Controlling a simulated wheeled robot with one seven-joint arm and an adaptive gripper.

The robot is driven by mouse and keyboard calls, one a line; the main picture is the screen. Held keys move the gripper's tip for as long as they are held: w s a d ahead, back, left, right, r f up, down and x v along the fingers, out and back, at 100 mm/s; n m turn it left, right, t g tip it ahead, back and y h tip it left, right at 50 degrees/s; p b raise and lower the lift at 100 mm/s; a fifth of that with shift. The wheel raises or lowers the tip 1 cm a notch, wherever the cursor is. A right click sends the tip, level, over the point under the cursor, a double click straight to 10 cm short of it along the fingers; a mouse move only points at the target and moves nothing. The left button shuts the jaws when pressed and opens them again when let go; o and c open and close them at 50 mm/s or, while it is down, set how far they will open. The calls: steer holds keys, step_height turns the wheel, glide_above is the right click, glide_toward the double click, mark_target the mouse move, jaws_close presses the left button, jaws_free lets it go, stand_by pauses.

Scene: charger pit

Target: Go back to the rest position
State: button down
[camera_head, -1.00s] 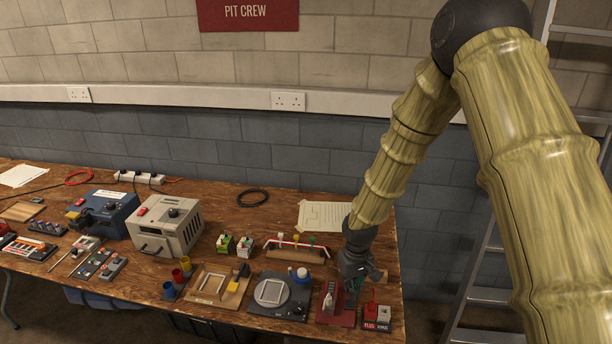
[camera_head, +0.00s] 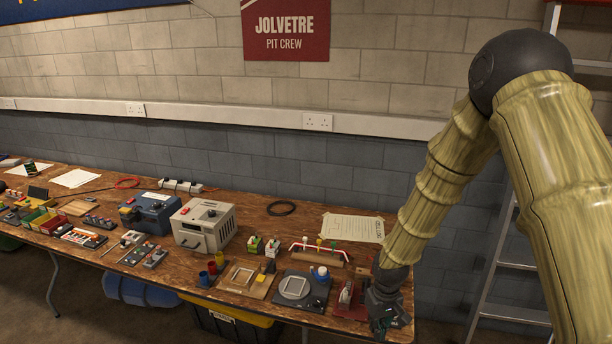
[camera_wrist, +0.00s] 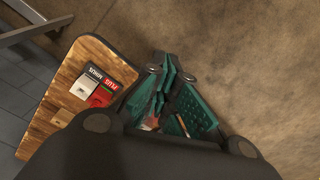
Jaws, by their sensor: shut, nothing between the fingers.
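My gripper (camera_head: 390,322) is at the right front corner of the wooden workbench (camera_head: 110,255) in the head view. In the wrist view my gripper (camera_wrist: 172,95) shows green ribbed fingers, shut with nothing held. It points down past the bench's edge, over the bare floor. In the head view my arm hides these blocks.
A red stand (camera_head: 348,302), a dark plate with a round dish (camera_head: 296,288) and a grey charger box (camera_head: 203,226) stand left of my gripper. A ladder (camera_head: 500,265) leans at the right. A yellow-rimmed bin (camera_head: 235,318) is under the bench. Floor beyond the bench corner is clear.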

steer(key=s+a+f+m+y+b, duration=0.1)
steer(key=s+f, duration=1.3)
steer(key=s, duration=0.1)
steer(key=s+d+f+m, duration=0.1)
steer(key=s+d+f, duration=0.1)
steer(key=s, duration=0.8)
steer(key=s+d+f+m+h+b, duration=0.1)
steer(key=s+f, duration=0.3)
steer(key=s, duration=0.5)
steer(key=shift+s+d+f, duration=0.15)
steer(key=shift+s+d, duration=0.2)
steer(key=shift+d, duration=0.35)
steer(key=shift+d, duration=0.1)
